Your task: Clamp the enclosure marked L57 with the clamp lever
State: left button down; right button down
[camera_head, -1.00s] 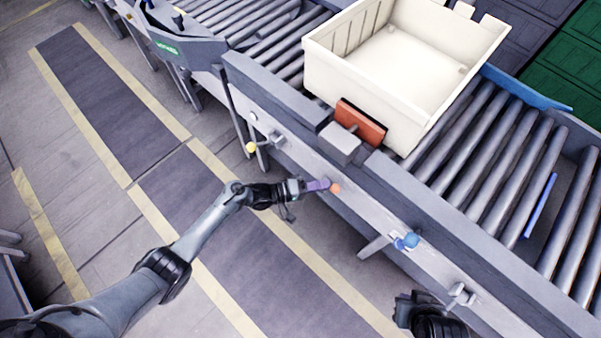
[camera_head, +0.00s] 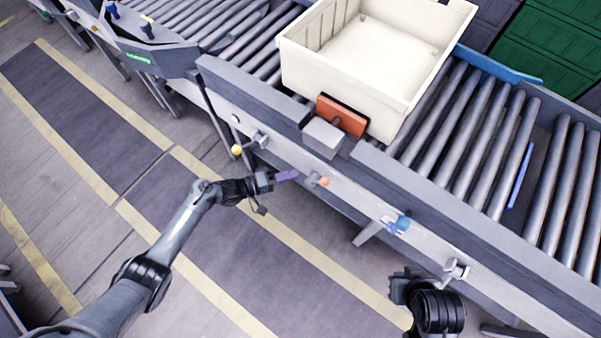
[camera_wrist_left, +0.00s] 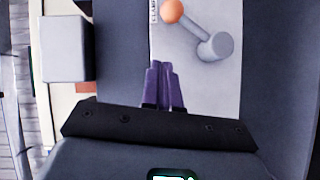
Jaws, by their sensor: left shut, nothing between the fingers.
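The cream, open-topped box (camera_head: 365,62) stands on the rollers; I cannot read any L57 marking on it. An orange pad (camera_head: 341,115) on a grey block stands close against its near side; I cannot tell whether they touch. The clamp lever (camera_head: 318,181), with an orange knob, sits on the rail's front face. In the left wrist view the lever (camera_wrist_left: 193,28) slants from its grey hub up left to the knob, beside a partly cut-off label. My left gripper (camera_head: 291,175) is shut and empty, just left of the lever and apart from it. My right gripper (camera_head: 398,290) shows only partly.
A yellow-knobbed lever (camera_head: 246,146), a blue-knobbed lever (camera_head: 396,224) and a grey lever (camera_head: 455,270) are also on the rail (camera_head: 350,195). A blue strip (camera_head: 520,176) lies among the rollers at right. The floor mat (camera_head: 250,250) in front is clear.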

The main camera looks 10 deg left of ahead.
pick_arm(q)
jog(key=p+v, duration=0.1)
jog(key=v, duration=0.6)
jog(key=shift+s+d, duration=0.2)
jog(key=shift+s, duration=0.15)
jog(key=shift+r, duration=0.1)
